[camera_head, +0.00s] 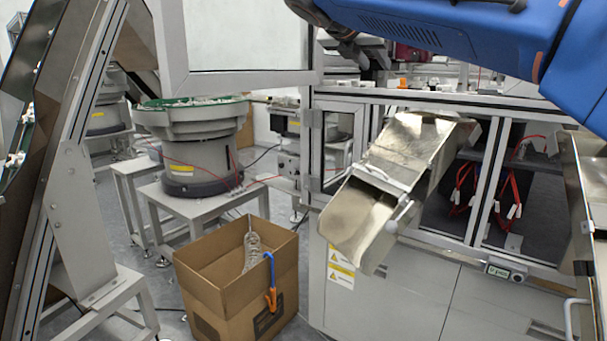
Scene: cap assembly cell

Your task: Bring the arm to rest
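My blue arm (425,32) reaches in from the right edge and crosses the upper right of the head view, above the machine cabinet. Its left end runs up to the top edge of the picture. Dark and metallic parts show just below that end, and I cannot tell whether they belong to my gripper or to the machine behind. No fingertips can be made out, and I see nothing held.
A metal chute (412,145) slopes down from the cabinet (385,290). An open cardboard box (225,280) stands on the floor, with a blue and orange tool (271,285) on its rim. A bowl feeder (200,150) is behind. A framed conveyor (70,180) stands left.

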